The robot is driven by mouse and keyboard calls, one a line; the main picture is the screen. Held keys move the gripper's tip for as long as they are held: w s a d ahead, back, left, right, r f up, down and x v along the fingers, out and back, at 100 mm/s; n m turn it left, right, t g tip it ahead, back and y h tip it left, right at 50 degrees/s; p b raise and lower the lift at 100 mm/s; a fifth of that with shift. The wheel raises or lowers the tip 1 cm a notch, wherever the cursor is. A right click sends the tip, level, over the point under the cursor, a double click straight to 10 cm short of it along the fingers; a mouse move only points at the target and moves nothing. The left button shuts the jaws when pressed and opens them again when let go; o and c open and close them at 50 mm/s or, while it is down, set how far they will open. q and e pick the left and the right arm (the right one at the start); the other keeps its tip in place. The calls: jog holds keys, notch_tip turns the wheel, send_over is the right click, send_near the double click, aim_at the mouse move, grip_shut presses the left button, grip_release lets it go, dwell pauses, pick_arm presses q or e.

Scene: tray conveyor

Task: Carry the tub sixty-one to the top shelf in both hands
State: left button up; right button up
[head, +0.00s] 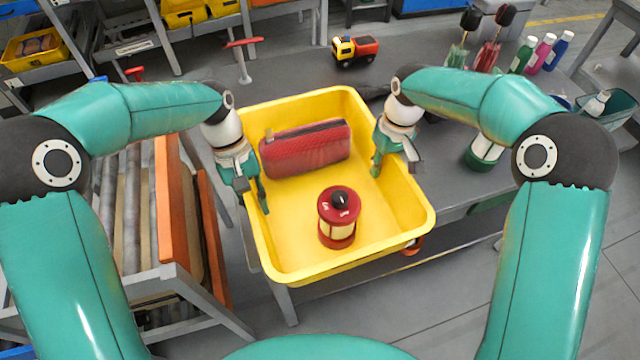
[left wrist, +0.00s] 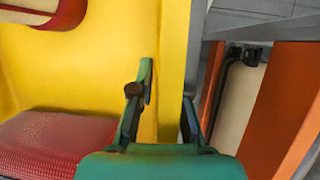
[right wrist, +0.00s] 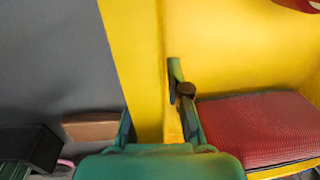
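The task's tub is the large yellow open tub (head: 292,262); I see no number on it. It sits at the near left corner of the grey table, holding a red case (head: 305,150) and a red lantern (head: 338,217). My left gripper (head: 252,195) is at its left rim, one finger inside and one outside. My right gripper (head: 395,163) is at the right rim in the same way. In the left wrist view the tub wall (left wrist: 172,45) lies between the fingers. The right wrist view shows the same wall grip (right wrist: 140,60). Both look closed on the rim; the outer fingertips are hidden.
A roller conveyor with orange guards (head: 170,205) stands close at left. A toy truck (head: 355,50), several bottles (head: 543,52) and a green-and-white container (head: 484,152) are on the table (head: 300,68). A rack with yellow bins (head: 185,12) stands behind.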

aim_at(253, 196)
pick_arm(q)
grip_shut()
pick_arm(e)
grip_shut()
pick_arm(q)
jog(key=shift+r, duration=0.1)
pick_arm(e)
jog(key=shift+w+r, duration=0.1)
jog(key=shift+r, duration=0.05)
